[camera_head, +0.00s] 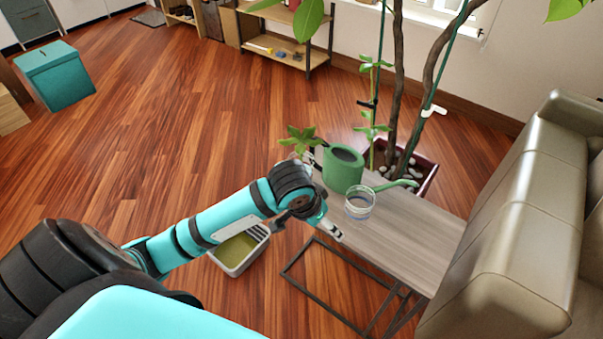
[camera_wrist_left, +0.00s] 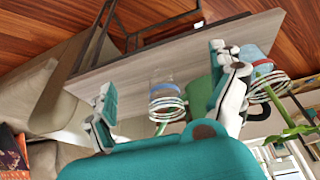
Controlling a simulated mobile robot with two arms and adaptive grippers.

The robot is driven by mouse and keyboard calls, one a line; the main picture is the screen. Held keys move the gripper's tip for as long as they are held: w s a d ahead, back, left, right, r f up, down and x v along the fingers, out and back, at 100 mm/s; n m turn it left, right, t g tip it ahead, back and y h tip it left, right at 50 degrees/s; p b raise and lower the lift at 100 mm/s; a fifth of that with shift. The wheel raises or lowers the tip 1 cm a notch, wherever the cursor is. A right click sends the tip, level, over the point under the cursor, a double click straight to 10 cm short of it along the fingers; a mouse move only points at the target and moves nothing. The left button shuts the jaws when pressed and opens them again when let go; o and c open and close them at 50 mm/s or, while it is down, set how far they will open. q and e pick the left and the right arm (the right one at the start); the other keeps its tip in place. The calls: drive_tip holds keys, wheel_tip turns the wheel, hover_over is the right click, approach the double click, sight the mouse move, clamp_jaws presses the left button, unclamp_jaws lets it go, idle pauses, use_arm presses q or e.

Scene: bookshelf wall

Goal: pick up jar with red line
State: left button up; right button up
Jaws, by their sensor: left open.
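A clear glass jar (camera_head: 360,203) stands upright on the grey wood side table (camera_head: 420,232), beside a green watering can (camera_head: 343,168). In the left wrist view this jar (camera_wrist_left: 167,103) appears upside down, with a bluish band; I cannot make out a red line on it. My left gripper (camera_head: 312,224) is open and empty at the table's near left edge, left of the first jar. In the left wrist view its fingers (camera_wrist_left: 163,75) are spread. My right gripper is out of view.
A potted plant (camera_head: 424,170) stands behind the table, and a beige sofa (camera_head: 525,215) is to its right. A grey bin (camera_head: 237,262) stands on the floor below my left arm. A teal box (camera_head: 55,77) is at far left. The table's right half is bare.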

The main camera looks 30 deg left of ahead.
use_arm(q)
drive_tip(key=w+a+r+n+y, duration=0.1)
drive_tip(key=w+a+r+n, duration=0.1)
drive_tip(key=w+a+r, duration=0.35)
drive_tip(key=n+y, duration=0.1)
drive_tip(key=n, duration=0.2)
approach(300, 160)
drive_tip(key=x, duration=1)
drive_tip(key=shift+w+f+b, duration=0.15)
drive_tip(key=shift+f+b, duration=0.2)
drive_tip(key=c, duration=1.7)
drive_tip(key=shift+c, duration=0.4)
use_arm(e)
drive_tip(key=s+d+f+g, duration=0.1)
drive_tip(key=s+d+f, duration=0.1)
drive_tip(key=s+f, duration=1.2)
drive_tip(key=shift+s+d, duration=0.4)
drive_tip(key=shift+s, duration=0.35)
use_arm(q)
drive_tip(key=shift+r, duration=0.1)
